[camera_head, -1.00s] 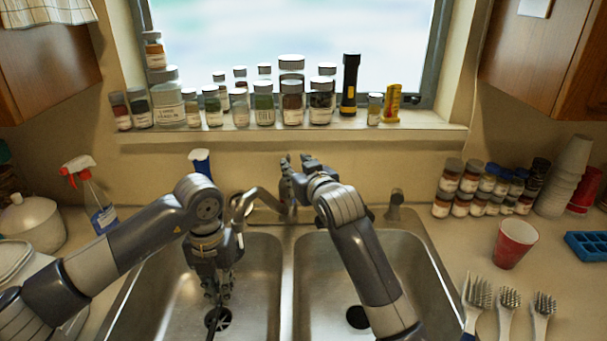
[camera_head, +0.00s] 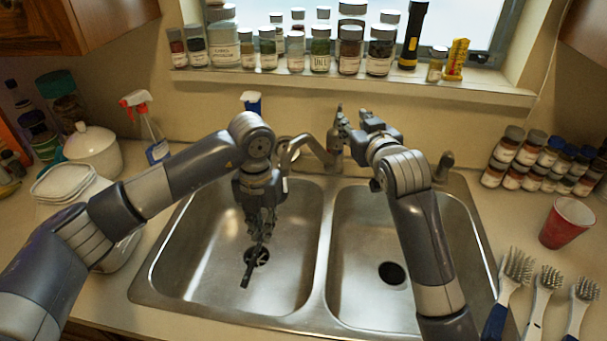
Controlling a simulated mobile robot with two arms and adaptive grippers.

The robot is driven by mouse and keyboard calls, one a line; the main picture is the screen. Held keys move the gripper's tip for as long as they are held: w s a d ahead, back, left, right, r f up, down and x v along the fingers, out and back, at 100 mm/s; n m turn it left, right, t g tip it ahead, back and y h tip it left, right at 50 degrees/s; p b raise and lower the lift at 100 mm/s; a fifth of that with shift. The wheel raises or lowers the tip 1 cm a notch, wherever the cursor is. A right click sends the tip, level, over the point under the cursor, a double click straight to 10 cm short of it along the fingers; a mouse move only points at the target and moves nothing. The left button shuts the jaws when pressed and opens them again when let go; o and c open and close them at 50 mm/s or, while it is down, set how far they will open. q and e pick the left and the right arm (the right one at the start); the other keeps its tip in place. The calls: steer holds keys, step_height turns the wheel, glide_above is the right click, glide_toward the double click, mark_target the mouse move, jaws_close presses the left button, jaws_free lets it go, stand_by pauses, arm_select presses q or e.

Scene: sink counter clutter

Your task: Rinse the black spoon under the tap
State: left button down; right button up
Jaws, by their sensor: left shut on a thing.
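The black spoon (camera_head: 246,272) hangs from my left gripper (camera_head: 262,226), which is shut on it. The spoon points down over the left basin, in front of the drain (camera_head: 257,256). The tap (camera_head: 290,152) stands at the back of the sink, its spout bent toward the left basin behind my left gripper. No water stream can be made out. My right gripper (camera_head: 358,124) is beside the tap's upper part, close to its lever. I cannot tell whether it touches the lever or how far its fingers are apart.
The double sink (camera_head: 330,225) has a divider between its basins; the right basin (camera_head: 365,295) is empty. Several brushes (camera_head: 545,300) and a red cup (camera_head: 567,222) are at the right. A spray bottle (camera_head: 148,128) and white pot (camera_head: 93,152) are at the left. Jars line the sill (camera_head: 360,82).

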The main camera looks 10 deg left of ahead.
mark_target(244, 284)
stand_by(0.4)
arm_select(q)
steer(key=s+a, duration=0.2)
steer(key=s, duration=0.4)
steer(key=shift+a, duration=0.35)
arm_select(e)
steer(key=shift+r, duration=0.15)
arm_select(q)
steer(key=shift+s, duration=0.1)
arm_select(e)
steer(key=shift+w+a+f+t+y, duration=0.15)
steer(key=shift+w+a+f+t, duration=0.35)
steer(key=shift+w, duration=1.35)
steer(key=shift+w+a+f+t+y, duration=0.3)
steer(key=shift+w+a, duration=0.35)
steer(key=shift+w, duration=1.25)
steer(key=shift+w+a+f+t+y, duration=0.1)
steer(key=shift+w+a+f+t, duration=0.45)
steer(key=shift+w, duration=1.3)
steer(key=shift+r, duration=0.15)
steer(key=shift+c, duration=0.6)
jaws_close()
